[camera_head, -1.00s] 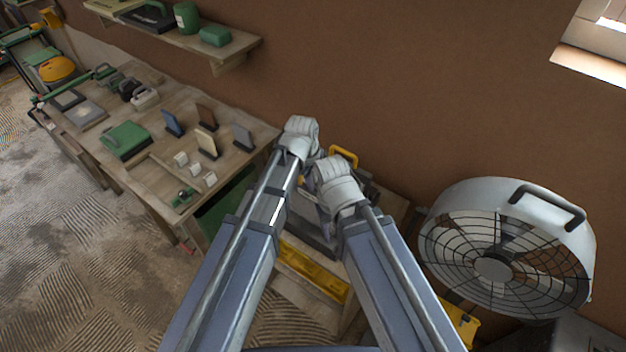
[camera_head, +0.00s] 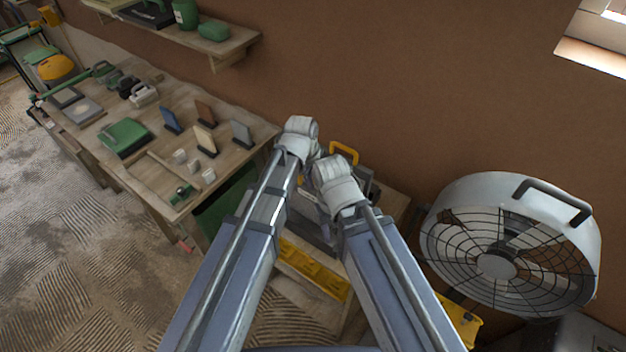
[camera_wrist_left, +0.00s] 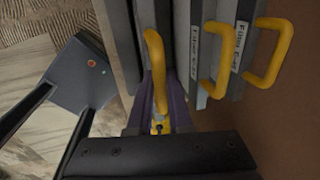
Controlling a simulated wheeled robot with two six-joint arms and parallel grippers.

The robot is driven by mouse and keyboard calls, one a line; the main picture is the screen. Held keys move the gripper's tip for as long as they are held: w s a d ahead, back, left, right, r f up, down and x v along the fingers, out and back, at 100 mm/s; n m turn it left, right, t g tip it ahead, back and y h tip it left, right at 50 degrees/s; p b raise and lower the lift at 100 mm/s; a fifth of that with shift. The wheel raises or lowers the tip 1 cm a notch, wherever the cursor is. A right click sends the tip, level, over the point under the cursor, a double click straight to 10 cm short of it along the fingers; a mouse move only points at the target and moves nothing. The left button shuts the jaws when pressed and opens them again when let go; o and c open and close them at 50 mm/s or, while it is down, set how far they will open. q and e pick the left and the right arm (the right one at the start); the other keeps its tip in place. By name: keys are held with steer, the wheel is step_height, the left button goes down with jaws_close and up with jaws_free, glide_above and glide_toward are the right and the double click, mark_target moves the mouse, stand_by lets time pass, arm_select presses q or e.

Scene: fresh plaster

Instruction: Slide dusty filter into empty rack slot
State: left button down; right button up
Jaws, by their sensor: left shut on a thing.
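In the left wrist view my left gripper (camera_wrist_left: 160,108) is shut on the yellow handle of a filter (camera_wrist_left: 156,62). This filter stands beside two others with yellow handles, a labelled filter (camera_wrist_left: 193,62) and another labelled filter (camera_wrist_left: 240,50). I cannot tell how deep the held filter sits, and no empty slot shows clearly. In the head view a yellow handle (camera_head: 345,152) shows behind my wrists, and the rack is mostly hidden by my arms. My right gripper's fingers are hidden behind its wrist.
A workbench (camera_head: 150,175) with blocks and tools stands at left, below a wall shelf (camera_head: 235,45). A large round fan (camera_head: 497,265) stands at right. A yellow strip (camera_head: 312,270) lies below my arms.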

arm_select(q)
steer(key=shift+f, duration=0.35)
steer(key=c, duration=0.8)
jaws_free()
steer(key=shift+r, duration=0.1)
steer(key=shift+o, duration=0.2)
step_height(320, 180, up, 8)
steer(key=s+p, duration=0.1)
steer(key=p, duration=0.6)
steer(key=shift+s+a, duration=0.15)
steer(key=shift+a, duration=0.3)
steer(key=shift+f, duration=0.2)
steer(key=shift+a, duration=0.1)
